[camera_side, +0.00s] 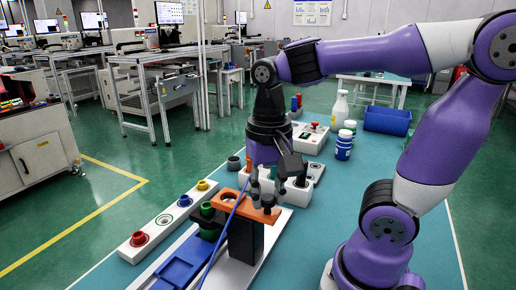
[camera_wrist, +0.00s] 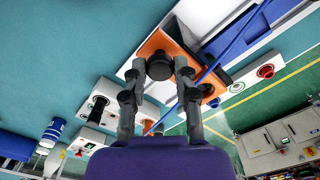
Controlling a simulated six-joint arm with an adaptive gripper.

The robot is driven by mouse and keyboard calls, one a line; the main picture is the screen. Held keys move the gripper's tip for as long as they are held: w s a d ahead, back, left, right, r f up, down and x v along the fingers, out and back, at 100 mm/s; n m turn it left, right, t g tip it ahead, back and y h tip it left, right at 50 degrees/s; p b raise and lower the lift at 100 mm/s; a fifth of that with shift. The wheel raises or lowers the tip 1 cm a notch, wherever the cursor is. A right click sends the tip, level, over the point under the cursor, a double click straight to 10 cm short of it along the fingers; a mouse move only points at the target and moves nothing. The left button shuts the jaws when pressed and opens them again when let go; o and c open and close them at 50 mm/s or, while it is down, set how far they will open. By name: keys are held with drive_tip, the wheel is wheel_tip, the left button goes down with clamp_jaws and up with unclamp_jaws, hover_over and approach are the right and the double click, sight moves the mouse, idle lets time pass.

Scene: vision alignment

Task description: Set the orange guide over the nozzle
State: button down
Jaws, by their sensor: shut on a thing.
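The orange guide (camera_side: 234,206) is a flat plate above a black block (camera_side: 245,238) on a white base. In the wrist view the orange guide (camera_wrist: 151,44) has an opening and a round black knob (camera_wrist: 159,66). My gripper (camera_side: 266,198) points down over the guide's right end. In the wrist view its fingers (camera_wrist: 158,75) stand on either side of the knob, closed on that part of the guide. I cannot pick out the nozzle for sure; the plate and fingers cover what is below. I cannot tell whether the guide touches the block.
A blue hose (camera_side: 222,238) passes close by the guide. A blue tray (camera_side: 187,262) and a green cup (camera_side: 208,210) stand to its left, beside a white strip with colored rings (camera_side: 139,239). Bottles (camera_side: 340,110) and a blue bin (camera_side: 387,120) are behind. The right mat is clear.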

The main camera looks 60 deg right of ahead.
sight(238, 200)
drive_tip(key=w, duration=0.6)
drive_tip(key=c, duration=0.6)
unclamp_jaws()
wheel_tip(238, 200, up, 12)
drive_tip(key=shift+s+f, duration=0.1)
